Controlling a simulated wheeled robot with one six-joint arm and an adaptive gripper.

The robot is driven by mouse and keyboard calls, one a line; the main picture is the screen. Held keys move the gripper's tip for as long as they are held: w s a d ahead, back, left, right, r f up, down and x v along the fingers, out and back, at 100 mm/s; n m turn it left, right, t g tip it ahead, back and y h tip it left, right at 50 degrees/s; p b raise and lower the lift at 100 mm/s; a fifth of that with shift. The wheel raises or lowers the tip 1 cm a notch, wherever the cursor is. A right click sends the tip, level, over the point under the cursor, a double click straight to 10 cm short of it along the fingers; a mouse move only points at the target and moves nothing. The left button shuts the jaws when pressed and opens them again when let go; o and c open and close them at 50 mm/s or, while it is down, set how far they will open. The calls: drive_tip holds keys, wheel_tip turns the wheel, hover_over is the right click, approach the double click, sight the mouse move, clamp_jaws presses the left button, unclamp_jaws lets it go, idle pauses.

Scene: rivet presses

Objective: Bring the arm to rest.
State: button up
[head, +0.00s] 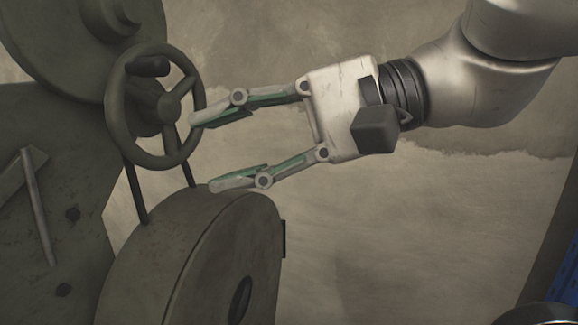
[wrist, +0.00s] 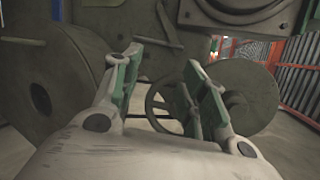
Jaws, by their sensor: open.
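My gripper (head: 203,153) is open and empty in the head view, its two green-padded fingers spread and pointing left. In the picture its upper fingertip meets the right rim of a dark handwheel (head: 115,103); I cannot tell whether they touch. The lower fingertip shows just above a large round drum (head: 255,225). In the wrist view my gripper (wrist: 163,72) also shows open, with the handwheel (wrist: 151,105) partly seen between and behind the fingers. My pale arm reaches in from the upper right of the head view.
The dark press body (head: 60,200) fills the left side, with a large disc (head: 75,35) above. Orange racking (wrist: 293,90) stands at the right in the wrist view.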

drive_tip(key=w+d+f+n+t+h, duration=0.1)
drive_tip(key=w+d+f+n+h, duration=0.35)
drive_tip(key=d+f, duration=0.4)
drive_tip(key=w+d+f+n+t+h, duration=0.1)
drive_tip(key=w+d+f+n+h, duration=0.4)
drive_tip(key=d, duration=0.7)
drive_tip(key=d+f+m+h, duration=0.1)
drive_tip(key=d+m+h, duration=0.1)
drive_tip(key=d, duration=0.8)
drive_tip(key=w+d+f+m+t+h, duration=0.1)
drive_tip(key=d+f+m+h, duration=0.1)
drive_tip(key=d, duration=0.9)
drive_tip(key=shift+m+h, duration=0.45)
drive_tip(key=shift+m, duration=0.6)
drive_tip(key=shift+d, duration=0.1)
